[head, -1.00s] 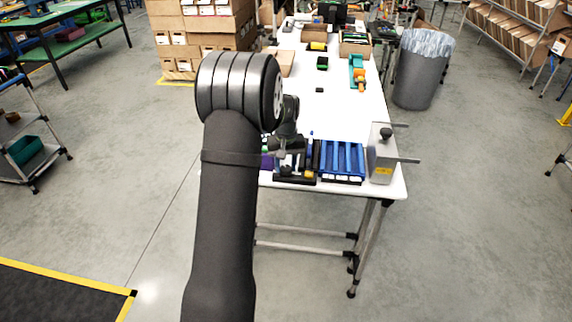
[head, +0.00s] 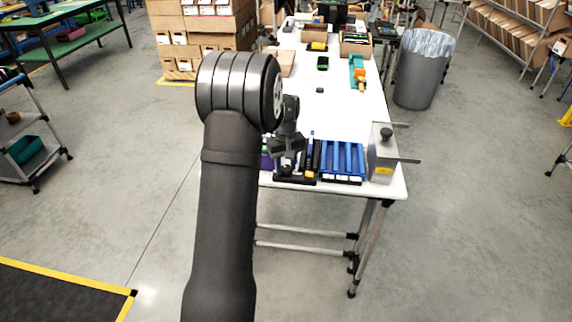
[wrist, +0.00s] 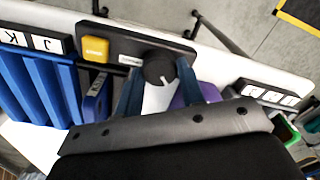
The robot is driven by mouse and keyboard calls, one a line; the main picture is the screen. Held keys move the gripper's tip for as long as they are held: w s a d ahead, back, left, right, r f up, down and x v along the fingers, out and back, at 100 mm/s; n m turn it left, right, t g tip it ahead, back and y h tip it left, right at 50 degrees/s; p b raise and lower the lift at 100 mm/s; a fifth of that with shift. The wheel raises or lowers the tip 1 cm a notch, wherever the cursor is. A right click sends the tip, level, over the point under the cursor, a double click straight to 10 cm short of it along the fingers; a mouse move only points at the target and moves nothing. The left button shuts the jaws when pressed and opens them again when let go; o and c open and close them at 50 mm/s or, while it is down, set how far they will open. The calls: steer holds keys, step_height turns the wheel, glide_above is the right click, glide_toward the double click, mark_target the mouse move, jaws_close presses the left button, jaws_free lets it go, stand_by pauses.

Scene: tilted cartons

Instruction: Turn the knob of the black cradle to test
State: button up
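The black cradle (wrist: 118,38) lies along the white table's edge in the wrist view. It carries a round black knob (wrist: 158,66) with a white pointer mark, a yellow block (wrist: 95,48) and a small white label. The label's text and the knob's setting are too small to read. My gripper (wrist: 167,75) is open, with one dark blue finger on each side of the knob. I cannot tell whether the fingers touch it. In the head view my gripper (head: 288,146) is over the cradle (head: 294,180), hiding part of it; the knob cannot be made out there.
A blue slotted tray (head: 342,162) stands right of the cradle, and a grey box with rods (head: 382,160) stands beyond it at the table's corner. A purple part (wrist: 188,94) is close beside my gripper. The middle of the white table (head: 340,112) is mostly clear.

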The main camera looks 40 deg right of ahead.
mark_target(286, 167)
steer(key=shift+o, duration=0.5)
steer(key=shift+r, duration=0.1)
step_height(286, 167, up, 17)
steer(key=shift+r, duration=0.2)
steer(key=shift+f, duration=0.15)
stand_by(0.3)
step_height(286, 167, down, 17)
steer(key=shift+f, duration=0.15)
stand_by(0.5)
